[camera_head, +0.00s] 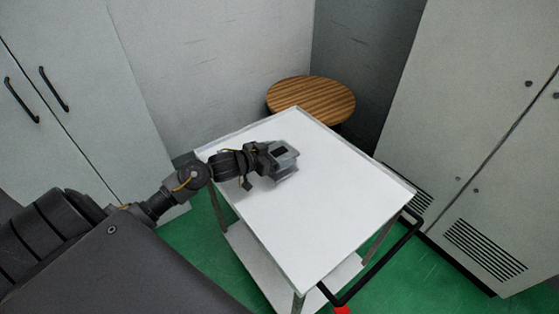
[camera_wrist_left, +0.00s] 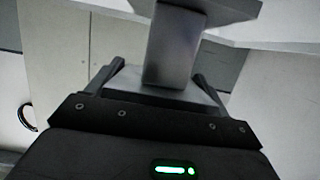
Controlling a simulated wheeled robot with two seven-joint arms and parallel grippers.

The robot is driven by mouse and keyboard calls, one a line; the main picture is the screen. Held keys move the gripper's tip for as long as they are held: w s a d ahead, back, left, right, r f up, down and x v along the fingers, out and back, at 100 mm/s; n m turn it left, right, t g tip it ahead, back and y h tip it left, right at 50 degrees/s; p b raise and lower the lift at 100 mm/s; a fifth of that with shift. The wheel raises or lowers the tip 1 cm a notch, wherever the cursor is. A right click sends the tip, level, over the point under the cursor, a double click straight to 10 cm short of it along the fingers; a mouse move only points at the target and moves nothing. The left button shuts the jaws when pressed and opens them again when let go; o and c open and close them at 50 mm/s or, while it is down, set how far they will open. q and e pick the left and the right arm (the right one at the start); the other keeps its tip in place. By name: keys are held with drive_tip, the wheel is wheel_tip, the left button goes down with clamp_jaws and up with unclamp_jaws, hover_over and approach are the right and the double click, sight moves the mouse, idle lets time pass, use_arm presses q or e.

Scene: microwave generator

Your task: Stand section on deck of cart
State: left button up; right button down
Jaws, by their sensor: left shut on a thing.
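The section (camera_head: 286,163) is a short grey metal piece with flanges and a web, like a piece of beam. It is at my left gripper (camera_head: 268,160), over the white deck of the cart (camera_head: 310,215). In the left wrist view the section (camera_wrist_left: 175,55) sits between the two fingers of the left gripper (camera_wrist_left: 160,82), which is shut on it. Whether its underside touches the deck cannot be told. My right gripper is not in view.
The cart has a raised rim, a lower shelf (camera_head: 255,262) and a black handle (camera_head: 385,262) at the right front. A round wooden stool top (camera_head: 311,97) stands behind it. Grey cabinets (camera_head: 480,130) flank both sides. Most of the deck is clear.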

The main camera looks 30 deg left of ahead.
use_arm(q)
drive_tip(key=f, duration=0.3)
drive_tip(key=shift+w+p, duration=0.2)
drive_tip(key=shift+p, duration=0.1)
drive_tip(key=shift+f, duration=0.1)
drive_tip(key=shift+f, duration=0.2)
drive_tip(key=o, duration=1.3)
drive_tip(key=shift+s, duration=0.1)
